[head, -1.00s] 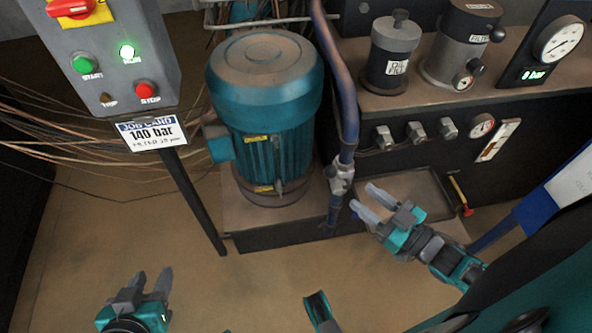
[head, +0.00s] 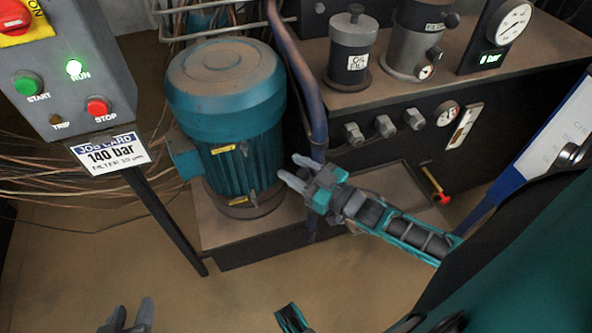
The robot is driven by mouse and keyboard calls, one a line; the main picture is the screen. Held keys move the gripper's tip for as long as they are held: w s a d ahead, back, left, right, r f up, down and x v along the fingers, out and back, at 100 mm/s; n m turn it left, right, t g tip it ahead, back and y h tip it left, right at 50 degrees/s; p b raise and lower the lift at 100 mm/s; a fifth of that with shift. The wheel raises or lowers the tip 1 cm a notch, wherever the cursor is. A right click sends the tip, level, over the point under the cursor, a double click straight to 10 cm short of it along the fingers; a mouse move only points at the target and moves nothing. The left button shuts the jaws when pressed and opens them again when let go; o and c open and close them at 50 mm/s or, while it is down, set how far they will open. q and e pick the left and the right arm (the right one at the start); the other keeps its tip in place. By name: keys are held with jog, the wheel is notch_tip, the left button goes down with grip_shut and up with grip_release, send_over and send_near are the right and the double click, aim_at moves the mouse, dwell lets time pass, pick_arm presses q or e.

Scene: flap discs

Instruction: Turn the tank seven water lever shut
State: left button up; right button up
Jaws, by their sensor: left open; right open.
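No lever marked as tank seven water can be read in view. A small lever with a yellow handle and red end (head: 436,187) sits low on the front of the dark unit, right of the drip tray. A blue pipe (head: 300,75) runs down beside the teal motor (head: 228,110); its grey fitting is hidden behind my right gripper. My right gripper (head: 290,171) is open, its fingertips at the pipe between motor and tray; I cannot tell whether they touch it. My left gripper (head: 130,312) is open and empty at the bottom edge, partly cut off.
A grey control box (head: 65,75) with START, STOP and RUN stands left, with a job card reading 140 bar (head: 108,152) below. Filter pots (head: 352,48) and a 0 bar gauge (head: 514,24) stand on the unit. Cables lie left. The front floor is clear.

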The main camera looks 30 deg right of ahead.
jog(key=shift+c, duration=0.4)
grip_shut()
